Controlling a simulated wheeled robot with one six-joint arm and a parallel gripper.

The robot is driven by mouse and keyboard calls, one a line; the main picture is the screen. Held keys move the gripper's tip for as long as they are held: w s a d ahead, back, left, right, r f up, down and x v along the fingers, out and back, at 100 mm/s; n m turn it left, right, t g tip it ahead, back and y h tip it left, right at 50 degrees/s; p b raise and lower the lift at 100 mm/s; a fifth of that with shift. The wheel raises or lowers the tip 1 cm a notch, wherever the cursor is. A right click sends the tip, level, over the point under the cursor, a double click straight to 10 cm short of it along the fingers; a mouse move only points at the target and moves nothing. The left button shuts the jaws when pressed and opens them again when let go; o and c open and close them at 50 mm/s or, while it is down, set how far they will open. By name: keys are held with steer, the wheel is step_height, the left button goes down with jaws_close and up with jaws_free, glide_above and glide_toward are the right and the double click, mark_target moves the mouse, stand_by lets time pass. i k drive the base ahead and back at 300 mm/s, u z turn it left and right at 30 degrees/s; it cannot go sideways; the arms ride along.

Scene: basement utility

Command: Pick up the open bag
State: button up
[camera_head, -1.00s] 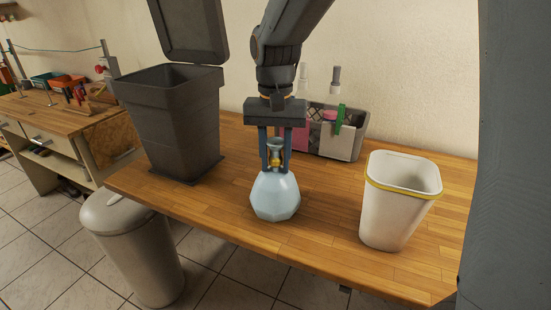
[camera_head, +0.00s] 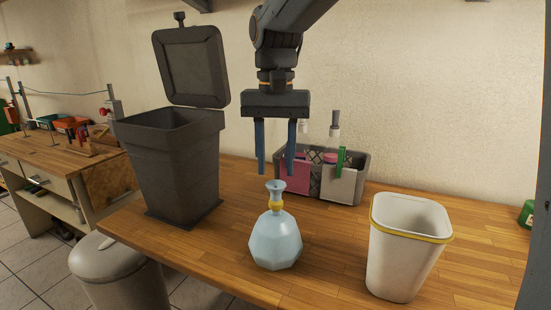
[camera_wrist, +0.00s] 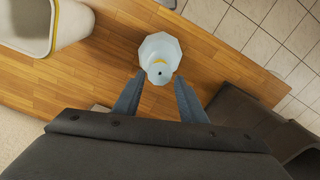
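A light blue, faceted, bag-shaped thing (camera_head: 275,240) stands upright on the wooden table, with a yellow band round its narrow neck and a flared top. It is the only bag-like thing I make out; the neck looks gathered by the band. In the wrist view the bag (camera_wrist: 158,45) is seen from above, just beyond my fingertips. My gripper (camera_head: 276,172) points down above the bag's top, its two fingers apart with nothing between them. The gripper also shows in the wrist view (camera_wrist: 158,90). It does not appear to touch the bag.
A white bin with a yellow rim band (camera_head: 400,262) stands right of the bag. A dark bin with its lid raised (camera_head: 175,170) stands left. A grey caddy with bottles (camera_head: 342,184) is behind, near the wall. A lidded bin (camera_head: 118,280) is on the floor.

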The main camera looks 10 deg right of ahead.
mark_target(409, 234)
steer(key=k, duration=1)
